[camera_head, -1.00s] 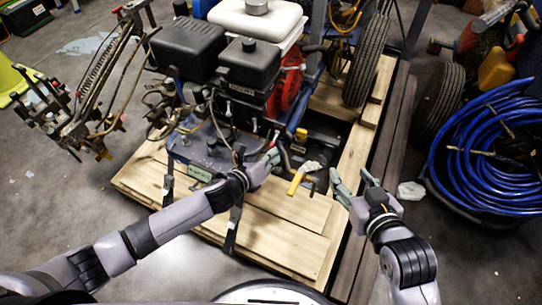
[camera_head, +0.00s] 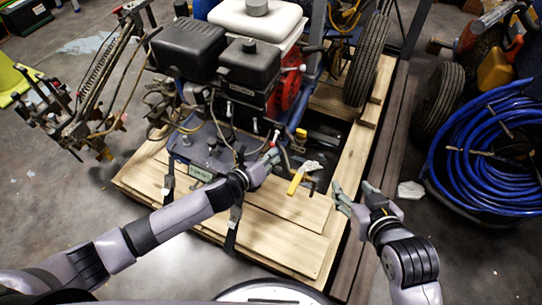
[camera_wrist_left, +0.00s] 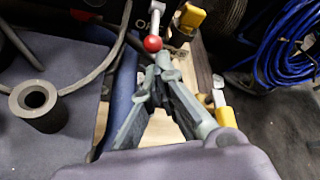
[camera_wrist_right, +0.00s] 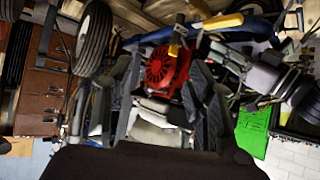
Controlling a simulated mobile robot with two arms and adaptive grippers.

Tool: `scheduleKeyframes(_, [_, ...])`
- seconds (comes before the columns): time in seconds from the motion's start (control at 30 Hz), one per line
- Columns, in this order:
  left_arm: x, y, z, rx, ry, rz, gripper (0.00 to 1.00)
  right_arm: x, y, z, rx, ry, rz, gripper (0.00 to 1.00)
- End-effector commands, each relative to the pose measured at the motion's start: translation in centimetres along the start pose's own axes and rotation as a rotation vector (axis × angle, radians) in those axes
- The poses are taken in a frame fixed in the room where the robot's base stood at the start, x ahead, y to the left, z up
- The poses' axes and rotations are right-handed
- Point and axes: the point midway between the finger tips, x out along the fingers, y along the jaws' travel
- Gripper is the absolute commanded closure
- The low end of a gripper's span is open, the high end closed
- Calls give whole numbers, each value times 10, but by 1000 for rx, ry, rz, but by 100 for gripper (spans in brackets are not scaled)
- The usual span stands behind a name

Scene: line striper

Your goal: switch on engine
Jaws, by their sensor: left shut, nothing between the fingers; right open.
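The engine (camera_head: 245,95) has black housings and a red round cover (camera_head: 290,90). It is mounted on the blue line striper on a wooden pallet. A small red ball-topped lever (camera_wrist_left: 152,43) stands just beyond my left gripper's tips in the left wrist view; whether they touch it I cannot tell. My left gripper (camera_head: 274,156) is shut and empty at the engine's front right. My right gripper (camera_head: 352,190) is open and empty, over the pallet's right edge. The right wrist view (camera_wrist_right: 185,85) shows the red cover between its fingers, at a distance.
A yellow-handled lever (camera_head: 296,183) sits between the two grippers. The wooden pallet (camera_head: 280,235) lies under the machine. Coiled blue hose (camera_head: 490,150) and a tire (camera_head: 438,100) are on the right. A spring-and-hose assembly (camera_head: 95,90) stands on the left. The front floor is clear.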

Motion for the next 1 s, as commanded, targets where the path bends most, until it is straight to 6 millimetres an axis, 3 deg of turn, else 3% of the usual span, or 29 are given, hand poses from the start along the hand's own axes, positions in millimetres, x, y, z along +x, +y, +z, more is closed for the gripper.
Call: scheduleKeyframes(1.0, [-1,-1,5,-2,9,9,100,-10,3,34,2,-169,7,50])
